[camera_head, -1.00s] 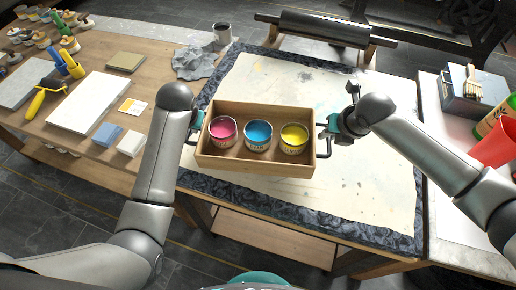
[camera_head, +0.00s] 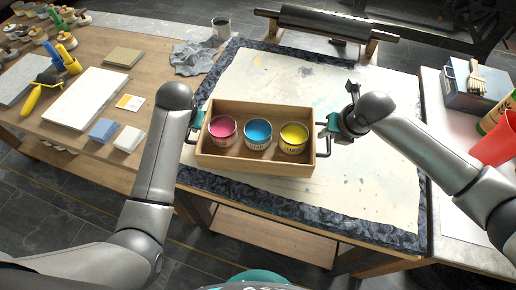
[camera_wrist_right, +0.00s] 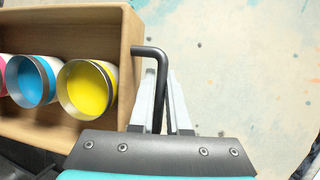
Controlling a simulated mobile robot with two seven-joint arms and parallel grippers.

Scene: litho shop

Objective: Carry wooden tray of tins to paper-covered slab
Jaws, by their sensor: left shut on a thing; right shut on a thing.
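The wooden tray (camera_head: 254,167) holds three open tins side by side: a magenta tin (camera_head: 223,128), a blue tin (camera_head: 258,133) and a yellow tin (camera_head: 293,137). The tray looks level, over the near part of the paper-covered slab (camera_head: 375,185); I cannot tell whether it touches the slab. My left gripper (camera_head: 194,124) is at the tray's left end, shut on that handle, partly hidden by my arm. My right gripper (camera_head: 328,128) is shut on the right handle. In the right wrist view the black bent handle (camera_wrist_right: 158,85) passes between the fingers, beside the yellow tin (camera_wrist_right: 87,88).
A wooden bench (camera_head: 85,150) on the left bears a white slab (camera_head: 87,101), jars and a yellow-handled roller (camera_head: 40,92). A roller (camera_head: 325,24) stands behind. A blue-grey box (camera_head: 478,88) and red cup (camera_head: 493,140) are right.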

